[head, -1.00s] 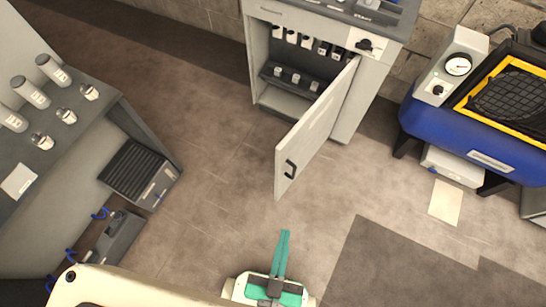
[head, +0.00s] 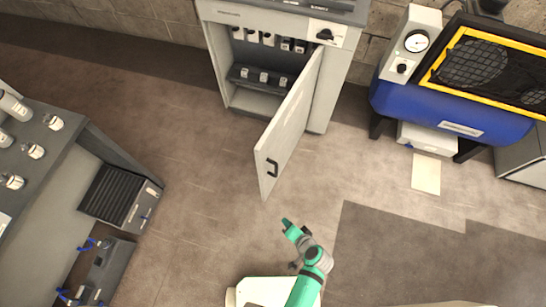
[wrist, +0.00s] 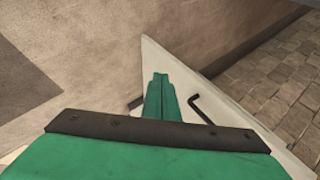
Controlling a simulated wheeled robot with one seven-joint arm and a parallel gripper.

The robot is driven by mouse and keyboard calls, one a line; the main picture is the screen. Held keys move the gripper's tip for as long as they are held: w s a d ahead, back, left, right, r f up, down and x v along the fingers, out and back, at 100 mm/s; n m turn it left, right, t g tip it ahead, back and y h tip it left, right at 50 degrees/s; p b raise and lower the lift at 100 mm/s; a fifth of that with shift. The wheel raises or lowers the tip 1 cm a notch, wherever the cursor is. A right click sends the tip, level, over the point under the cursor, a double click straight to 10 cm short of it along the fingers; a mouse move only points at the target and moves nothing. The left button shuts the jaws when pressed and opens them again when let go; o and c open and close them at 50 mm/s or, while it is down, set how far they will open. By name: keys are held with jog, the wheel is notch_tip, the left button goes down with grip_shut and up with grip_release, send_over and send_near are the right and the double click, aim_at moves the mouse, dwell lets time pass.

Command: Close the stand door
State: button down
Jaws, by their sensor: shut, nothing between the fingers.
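The stand (head: 345,65) is a pale grey cabinet by the back wall in the head view. Its door (head: 290,125) hangs wide open, its free edge swung out toward me. A dark bar handle (head: 272,168) sits near that edge. My green gripper (head: 287,225) is shut and empty, just below the door's near lower corner in the head view. In the wrist view the shut fingers (wrist: 158,92) overlap the pale door panel (wrist: 176,62), with the dark handle (wrist: 201,110) to their right. I cannot tell whether they touch the door.
Inside the stand are shelves with several small items. A blue machine (head: 455,110) with a gauge stands to the right. A grey bench (head: 75,150) with jars and a black ribbed box (head: 115,197) are at the left. The floor between is clear.

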jog(key=w+r+y, duration=0.1)
jog(key=w+y, duration=0.2)
jog(key=w, duration=0.2)
jog(key=n+t+y, duration=0.1)
jog(key=n+y, duration=0.1)
jog(key=y, duration=0.7)
send_near(265, 154)
jog(key=shift+t, duration=0.3)
jog(key=x, duration=0.5)
jog(key=shift+s+a+r, duration=0.1)
jog(key=shift+s, duration=0.05)
jog(key=shift+w+a, duration=0.35)
jog(key=shift+a, duration=0.3)
jog(key=shift+w, duration=0.1)
